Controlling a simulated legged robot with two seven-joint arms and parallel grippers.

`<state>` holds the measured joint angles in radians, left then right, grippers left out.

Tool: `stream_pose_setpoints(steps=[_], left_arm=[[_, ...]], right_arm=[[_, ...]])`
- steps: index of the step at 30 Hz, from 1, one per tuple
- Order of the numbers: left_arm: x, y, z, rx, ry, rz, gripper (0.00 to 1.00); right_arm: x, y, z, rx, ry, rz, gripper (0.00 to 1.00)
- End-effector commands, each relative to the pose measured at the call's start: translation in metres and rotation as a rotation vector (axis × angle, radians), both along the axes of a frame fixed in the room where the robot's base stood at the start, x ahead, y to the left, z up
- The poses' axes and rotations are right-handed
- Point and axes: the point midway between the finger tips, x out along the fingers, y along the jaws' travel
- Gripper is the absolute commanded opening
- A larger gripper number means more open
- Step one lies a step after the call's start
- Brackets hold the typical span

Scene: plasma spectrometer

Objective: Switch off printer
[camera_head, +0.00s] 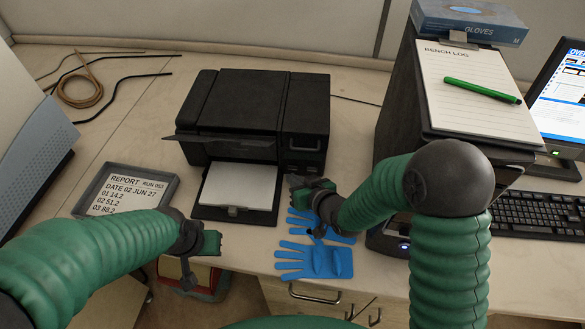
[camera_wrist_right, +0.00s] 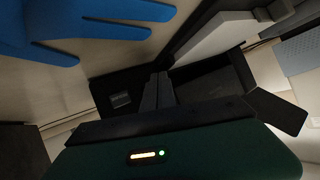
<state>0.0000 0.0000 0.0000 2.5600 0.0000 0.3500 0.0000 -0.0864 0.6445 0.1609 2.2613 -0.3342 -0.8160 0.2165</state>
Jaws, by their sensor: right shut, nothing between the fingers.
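The black printer (camera_head: 250,110) stands on the bench, with white paper on its pulled-out front tray (camera_head: 205,212). A small light-edged panel (camera_head: 304,143) is on the right of its front; whether it is a switch or lit I cannot tell. A similar dark panel (camera_wrist_right: 121,99) shows in the right wrist view. My right gripper (camera_head: 295,182) is shut and empty, just in front of the printer's right front, below the panel. In the right wrist view its fingers (camera_wrist_right: 158,92) point at the dark printer front; contact is unclear.
Blue gloves (camera_head: 318,262) lie under and in front of my right gripper. A grey report tray (camera_head: 170,190) is left of the paper. A dark instrument with a clipboard (camera_head: 470,90) and glove box (camera_head: 470,20) stands right, beside a keyboard (camera_head: 540,213). Cables lie back left.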

Motion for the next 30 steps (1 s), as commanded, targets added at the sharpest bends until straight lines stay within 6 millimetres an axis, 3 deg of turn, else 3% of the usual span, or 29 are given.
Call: stream_pose_setpoints(steps=[5,19,30], left_arm=[[0.0,0.0,0.0,0.0,0.0,0.0,0.27],[0.0,0.0,-0.006,0.0,0.0,0.0,0.27],[0.0,0.0,-0.005,0.0,0.0,0.0,0.27]], right_arm=[[-0.002,0.0,0.0,0.0,0.001,0.001,0.0],[-0.046,0.006,-0.001,0.0,0.002,0.002,0.0],[-0.05,0.006,0.0,0.0,0.001,0.001,0.0]])
